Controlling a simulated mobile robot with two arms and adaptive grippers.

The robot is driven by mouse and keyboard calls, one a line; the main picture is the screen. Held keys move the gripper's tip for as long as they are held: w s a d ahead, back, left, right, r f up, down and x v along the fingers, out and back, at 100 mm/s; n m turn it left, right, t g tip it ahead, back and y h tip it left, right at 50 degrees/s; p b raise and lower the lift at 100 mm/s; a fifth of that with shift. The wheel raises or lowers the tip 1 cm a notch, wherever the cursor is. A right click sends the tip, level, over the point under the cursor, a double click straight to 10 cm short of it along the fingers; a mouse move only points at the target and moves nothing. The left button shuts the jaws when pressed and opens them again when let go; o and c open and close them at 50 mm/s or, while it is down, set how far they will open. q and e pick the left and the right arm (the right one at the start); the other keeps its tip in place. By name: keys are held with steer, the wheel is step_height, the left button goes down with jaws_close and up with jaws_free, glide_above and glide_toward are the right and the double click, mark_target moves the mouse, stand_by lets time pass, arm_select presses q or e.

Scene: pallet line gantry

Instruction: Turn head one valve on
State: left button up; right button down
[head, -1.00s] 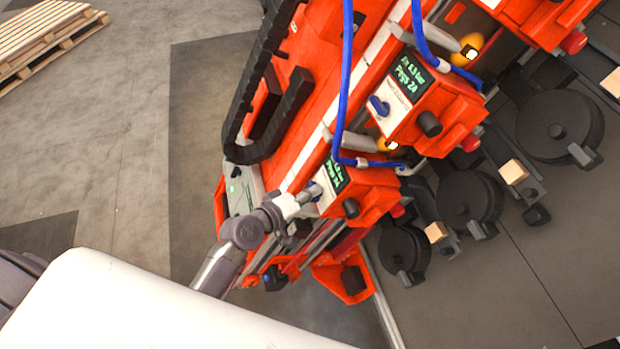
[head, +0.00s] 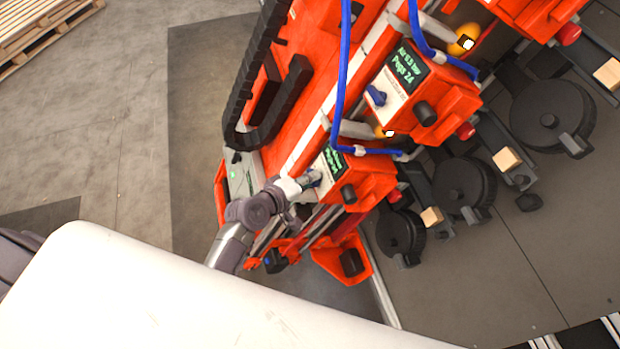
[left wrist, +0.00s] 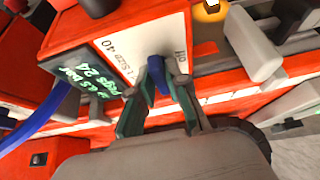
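The nearest red head (head: 362,185) has a dark display with green text and a white label plate. A blue valve handle (left wrist: 157,76) stands on that plate in the left wrist view. My left gripper (head: 300,186) reaches it from the lower left. In the left wrist view its two green-grey fingers (left wrist: 160,90) lie on either side of the handle, closed in on it. The fingers partly hide the handle in the head view. My right gripper is not in view.
A second red head (head: 425,95) with its own blue valve handle (head: 376,95) stands beyond. Blue hoses (head: 343,80) run close above the nearest head. Round black wheels (head: 463,190) and wooden blocks (head: 506,159) are at right. Open floor and a pallet (head: 35,30) lie at left.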

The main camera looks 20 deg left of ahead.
arm_select(q)
steer(key=o, duration=0.3)
steer(key=v, duration=1.2)
